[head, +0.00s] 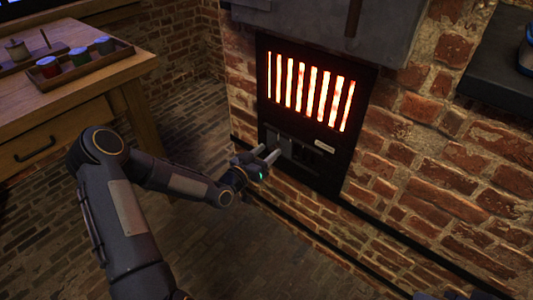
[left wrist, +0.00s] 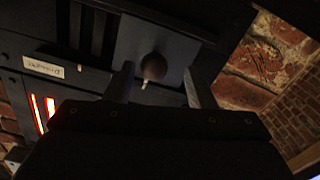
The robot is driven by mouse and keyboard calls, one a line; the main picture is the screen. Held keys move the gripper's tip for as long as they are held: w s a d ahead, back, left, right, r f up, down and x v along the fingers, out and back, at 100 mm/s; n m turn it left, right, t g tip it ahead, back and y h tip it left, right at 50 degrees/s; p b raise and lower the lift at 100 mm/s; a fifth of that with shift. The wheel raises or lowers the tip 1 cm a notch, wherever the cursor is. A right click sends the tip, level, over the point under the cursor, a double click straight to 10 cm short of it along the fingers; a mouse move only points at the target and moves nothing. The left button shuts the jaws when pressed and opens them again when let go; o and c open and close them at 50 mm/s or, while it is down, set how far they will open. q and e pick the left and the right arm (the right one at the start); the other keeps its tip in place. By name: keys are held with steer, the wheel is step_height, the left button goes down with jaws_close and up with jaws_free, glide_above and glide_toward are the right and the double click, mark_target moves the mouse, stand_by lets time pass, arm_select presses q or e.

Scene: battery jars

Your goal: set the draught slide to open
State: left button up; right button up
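The draught slide is a grey plate (head: 285,148) low on the black stove front, under the glowing grate. It covers the left part of the vent opening, and dark slots (head: 311,156) show to its right. The left wrist view shows the plate (left wrist: 135,38) close up with a round dark knob (left wrist: 153,67). My left gripper (head: 268,154) is at the plate. In the left wrist view its fingers (left wrist: 158,85) stand apart, one on each side of the knob, with a gap to it.
A small pale label (head: 325,146) sits right of the slide. The glowing grate (head: 310,90) is just above. Brick wall surrounds the stove front. A wooden table (head: 75,95) with a tray of coloured jars (head: 118,52) stands at the left. A dark shelf (head: 495,75) is at right.

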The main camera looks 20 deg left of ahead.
arm_select(q)
steer(key=shift+s, duration=0.1)
steer(key=p+v, duration=0.2)
steer(key=v, duration=0.5)
steer(key=shift+s, duration=0.3)
steer(key=shift+r, duration=0.1)
